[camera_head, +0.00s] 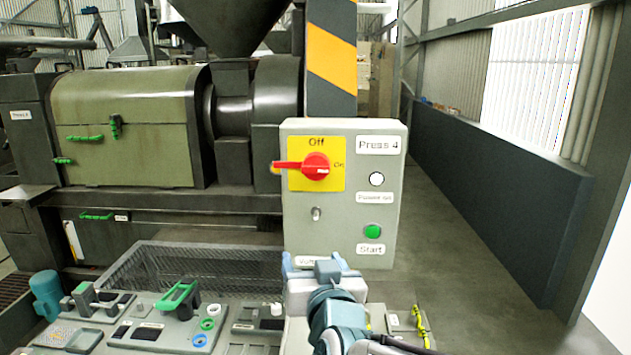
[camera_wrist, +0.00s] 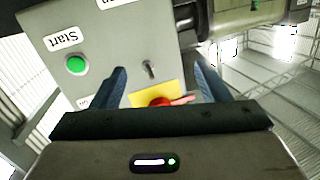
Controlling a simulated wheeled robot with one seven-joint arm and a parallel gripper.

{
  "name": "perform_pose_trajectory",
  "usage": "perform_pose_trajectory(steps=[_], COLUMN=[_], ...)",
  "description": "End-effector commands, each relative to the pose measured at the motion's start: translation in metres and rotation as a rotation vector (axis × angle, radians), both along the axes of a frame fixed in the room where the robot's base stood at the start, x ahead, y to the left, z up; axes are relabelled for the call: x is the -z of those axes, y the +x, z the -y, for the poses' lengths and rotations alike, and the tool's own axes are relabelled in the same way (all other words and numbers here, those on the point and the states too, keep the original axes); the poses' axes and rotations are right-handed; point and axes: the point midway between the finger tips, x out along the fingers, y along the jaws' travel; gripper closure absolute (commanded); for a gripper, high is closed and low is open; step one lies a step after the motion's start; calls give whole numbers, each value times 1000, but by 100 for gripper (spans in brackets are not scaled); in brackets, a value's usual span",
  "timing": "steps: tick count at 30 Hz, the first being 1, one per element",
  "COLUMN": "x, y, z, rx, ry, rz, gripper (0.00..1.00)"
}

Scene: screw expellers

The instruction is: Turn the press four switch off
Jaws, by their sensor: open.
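The Press 4 switch box (camera_head: 343,255) is a grey upright panel. Its red rotary switch (camera_head: 316,166) sits on a yellow plate (camera_head: 334,185) marked "Off" at the top and "On" at the right. The handle lies horizontal, its long end to the left and a white mark on its right side toward "On". My gripper (camera_head: 315,262) is open and empty, in front of the box's lower part, below the switch and apart from it. In the upside-down wrist view, the red switch (camera_wrist: 160,101) shows between the fingers (camera_wrist: 160,75), partly hidden by the gripper body.
The box also has a green Start button (camera_head: 372,231), a white lamp (camera_head: 376,179) and a small toggle (camera_head: 316,214). A control desk (camera_head: 150,335) with several buttons and levers lies below left. The press machine (camera_head: 130,125) stands behind left. The floor to the right is clear.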

Motion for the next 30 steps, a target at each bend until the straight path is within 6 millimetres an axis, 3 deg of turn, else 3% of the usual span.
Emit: perform_pose_trajectory(steps=[6, 17, 23, 30], x=[-41, -68, -80, -100], y=[-10, -26, -1, 47], z=[-9, -2, -1, 1], rx=[115, 237, 241, 239], ry=[74, 114, 114, 113], rz=[274, 451, 452, 453], gripper=[31, 31, 31, 31])
